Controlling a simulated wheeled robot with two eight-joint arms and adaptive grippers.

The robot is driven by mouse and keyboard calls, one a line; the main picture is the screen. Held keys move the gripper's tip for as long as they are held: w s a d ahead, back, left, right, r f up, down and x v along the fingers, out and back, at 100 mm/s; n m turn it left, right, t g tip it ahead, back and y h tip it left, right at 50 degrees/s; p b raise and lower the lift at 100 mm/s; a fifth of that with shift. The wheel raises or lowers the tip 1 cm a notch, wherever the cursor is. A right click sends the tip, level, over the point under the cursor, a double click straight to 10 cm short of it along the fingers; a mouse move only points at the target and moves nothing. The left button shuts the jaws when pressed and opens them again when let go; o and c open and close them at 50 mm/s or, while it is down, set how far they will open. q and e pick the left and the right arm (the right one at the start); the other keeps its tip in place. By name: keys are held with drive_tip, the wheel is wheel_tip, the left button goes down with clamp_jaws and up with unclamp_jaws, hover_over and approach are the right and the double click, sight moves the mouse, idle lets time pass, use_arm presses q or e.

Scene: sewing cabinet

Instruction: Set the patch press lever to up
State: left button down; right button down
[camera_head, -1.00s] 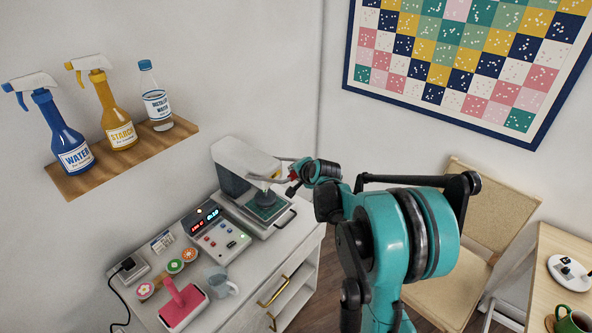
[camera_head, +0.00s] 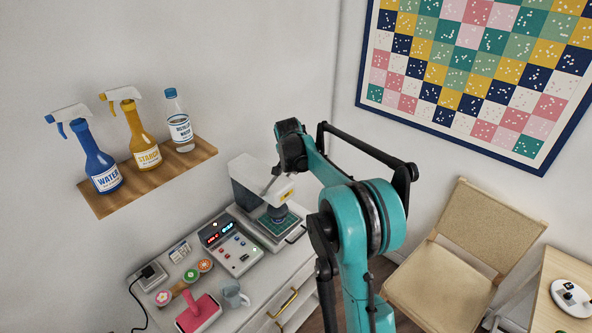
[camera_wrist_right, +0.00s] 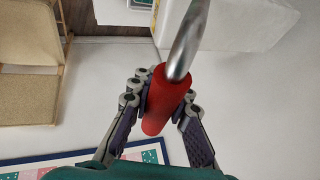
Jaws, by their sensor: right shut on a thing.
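My right gripper (camera_wrist_right: 163,96) is shut around the red grip (camera_wrist_right: 158,112) of the press lever in the right wrist view. The lever's silver rod (camera_wrist_right: 188,40) runs from the grip toward the white press body (camera_wrist_right: 232,22). In the head view my right arm's end is above the press. It hides the gripper and the red grip, and a bit of grey rod shows below. My left gripper is out of view.
A wooden shelf (camera_head: 98,203) with several bottles is on the wall at left. A beige chair (camera_head: 440,285) stands at right.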

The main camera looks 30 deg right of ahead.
drive_tip(key=shift+w+r, duration=0.1)
drive_tip(key=shift+w, duration=0.05)
drive_tip(key=c, duration=1.4)
unclamp_jaws()
drive_tip(key=shift+o, duration=0.2)
drive_tip(key=v, duration=1.2)
